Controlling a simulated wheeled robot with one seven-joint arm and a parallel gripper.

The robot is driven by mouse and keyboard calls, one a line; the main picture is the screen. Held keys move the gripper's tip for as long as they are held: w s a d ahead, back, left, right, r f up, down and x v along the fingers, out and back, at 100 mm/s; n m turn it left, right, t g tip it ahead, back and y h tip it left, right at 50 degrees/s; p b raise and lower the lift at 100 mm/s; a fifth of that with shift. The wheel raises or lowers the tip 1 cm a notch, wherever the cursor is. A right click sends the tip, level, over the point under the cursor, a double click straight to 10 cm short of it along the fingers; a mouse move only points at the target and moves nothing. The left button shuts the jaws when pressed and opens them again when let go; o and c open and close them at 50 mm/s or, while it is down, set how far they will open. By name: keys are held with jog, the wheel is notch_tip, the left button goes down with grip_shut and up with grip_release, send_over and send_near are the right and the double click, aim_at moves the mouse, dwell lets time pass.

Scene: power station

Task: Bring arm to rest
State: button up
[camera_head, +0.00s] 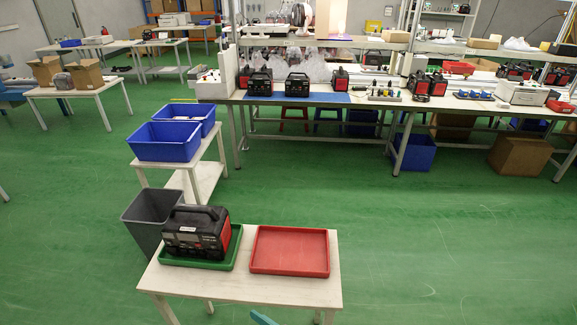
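My arm and gripper do not clearly show in the head view, so I cannot tell the gripper's pose or whether it is open. A black and red power station (197,231) with a top handle stands upright in a green tray (229,262) on the small white table (240,290) in front of me. An empty red tray (290,251) lies to its right on the same table. Nothing is seen touching the power station other than the tray.
A grey bin (143,222) stands behind the table's left side. Blue crates (163,142) sit on a white stand beyond it. A long workbench (350,101) with several power stations runs across the back. Green floor (430,230) is clear to the right. A small blue piece (262,318) shows at the bottom edge, unidentified.

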jog(key=s+d+f+m+t+h, duration=0.3)
jog(key=s+d+f+m+h, duration=0.35)
jog(key=s+d, duration=0.4)
jog(key=s+r+t+h, duration=0.1)
jog(key=s+r, duration=0.4)
jog(key=s, duration=0.3)
jog(key=s+d+r+n+t+h, duration=0.1)
jog(key=s+r, duration=0.3)
jog(key=s, duration=0.4)
jog(key=shift+s+d+r+t+h, duration=0.2)
jog(key=shift+r+t+h, duration=0.15)
jog(key=shift+t+h, duration=0.4)
